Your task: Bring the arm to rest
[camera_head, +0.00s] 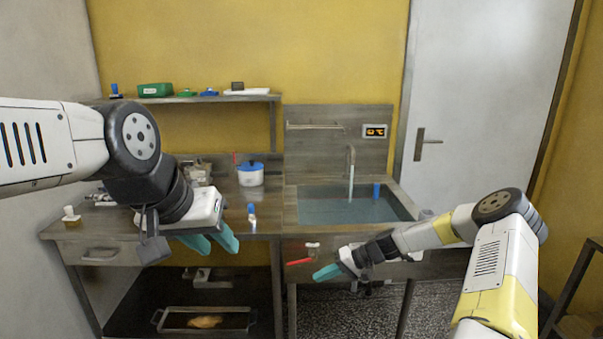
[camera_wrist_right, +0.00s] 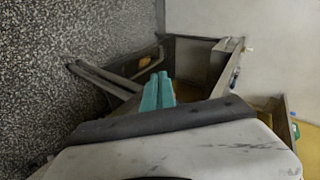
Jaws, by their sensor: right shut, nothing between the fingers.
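My left gripper (camera_head: 217,246) hangs in front of the counter at the left, its teal fingers apart and nothing seen between them. My right gripper (camera_head: 316,277) is low in front of the sink unit, its fingers pointing left. In the right wrist view my right gripper's teal fingers (camera_wrist_right: 158,92) lie together, shut and empty. The right arm (camera_head: 430,235) comes in from the lower right, bent at the elbow.
The counter (camera_head: 120,222) bears a white pot with a blue lid (camera_head: 250,174) and a blue-capped bottle (camera_head: 252,214). A sink (camera_head: 345,211) is at its right. A red-handled valve (camera_head: 300,262) is close to my right gripper. A tray (camera_head: 180,333) sits below. Speckled floor (camera_wrist_right: 60,60) is open.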

